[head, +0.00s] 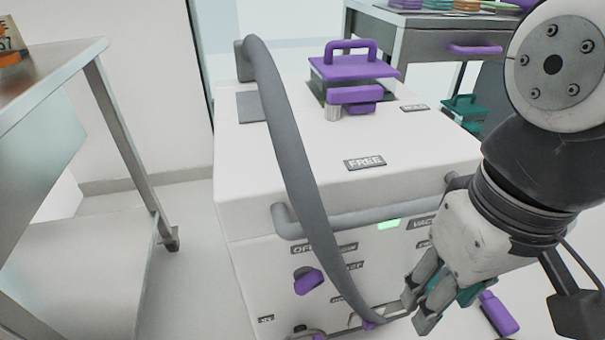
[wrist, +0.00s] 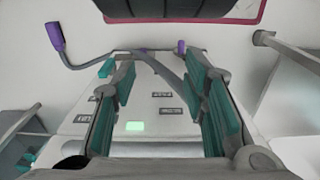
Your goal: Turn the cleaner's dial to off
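The cleaner (head: 400,165) is a white box with a purple-handled lid unit on top and labels on its front. Its purple dial (head: 308,281) sits on the front face at left, below a label that seems to begin with "OFF". My gripper (head: 424,304) is in front of the cleaner's right part, to the right of the dial and apart from it. In the wrist view its teal-padded fingers (wrist: 170,95) are spread with nothing between them. The cleaner's front also shows there with a lit green light (wrist: 135,126). I cannot make out the dial in the wrist view.
A grey hose (head: 290,140) arches over the cleaner's top and down its front, just right of the dial. A grey rail handle (head: 350,217) runs across the front edge. A metal table (head: 50,90) stands at left, another (head: 430,40) behind. Floor between left table and cleaner is clear.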

